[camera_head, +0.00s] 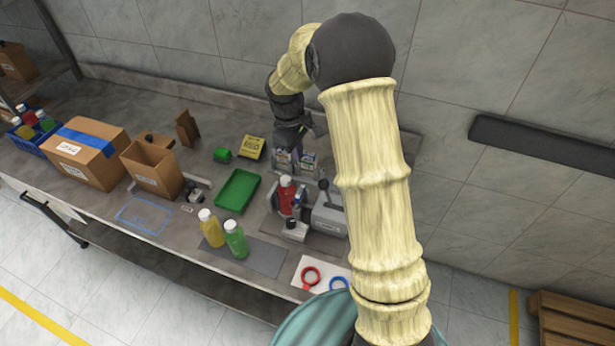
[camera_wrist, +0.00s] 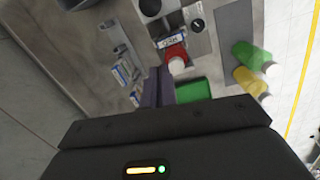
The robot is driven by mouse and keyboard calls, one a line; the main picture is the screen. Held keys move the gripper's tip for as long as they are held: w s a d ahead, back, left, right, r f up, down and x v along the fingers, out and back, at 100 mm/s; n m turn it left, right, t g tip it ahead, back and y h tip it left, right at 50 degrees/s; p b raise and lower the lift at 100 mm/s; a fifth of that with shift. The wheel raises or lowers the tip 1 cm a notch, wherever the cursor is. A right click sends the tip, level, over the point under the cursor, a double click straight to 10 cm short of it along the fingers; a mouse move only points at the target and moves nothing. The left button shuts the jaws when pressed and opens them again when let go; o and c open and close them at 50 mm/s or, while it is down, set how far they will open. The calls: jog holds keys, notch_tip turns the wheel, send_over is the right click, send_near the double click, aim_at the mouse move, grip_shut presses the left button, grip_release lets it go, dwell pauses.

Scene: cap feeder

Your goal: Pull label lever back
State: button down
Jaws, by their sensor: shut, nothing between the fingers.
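The labelling machine (camera_head: 328,217) is a grey block on the bench with a lever (camera_head: 324,186) ending in a dark knob, tilted up at its top. A red bottle (camera_head: 287,197) with a white cap stands at its left side; the bottle also shows in the wrist view (camera_wrist: 174,53). My gripper (camera_head: 287,150) points down behind the machine, apart from the lever, over or near small labelled cartons (camera_head: 309,160). In the wrist view my dark fingers (camera_wrist: 159,84) are together, with nothing between them. Exact contact with the cartons cannot be told.
A green tray (camera_head: 237,190) lies left of the machine. Red (camera_head: 311,277) and blue rings lie on a white sheet. Cardboard boxes (camera_head: 86,153) fill the left. The wall is close behind my arm.

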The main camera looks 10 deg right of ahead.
aim_at(329, 197)
jog(key=shift+s, duration=0.1)
jog(key=f+p, duration=0.1)
jog(key=f, duration=0.2)
jog(key=d+f+p, duration=0.1)
jog(key=f, duration=0.2)
jog(key=f+p, duration=0.1)
jog(key=f, duration=0.2)
jog(key=shift+d+f, duration=0.15)
jog(key=shift+f, duration=0.05)
jog(key=s+d+p, duration=0.1)
jog(key=s+d+r+p, duration=0.1)
jog(key=shift+s+d+r+p, duration=0.1)
jog(key=shift+s+d+p, duration=0.2)
jog(key=shift+p, duration=0.1)
jog(key=shift+r, duration=0.1)
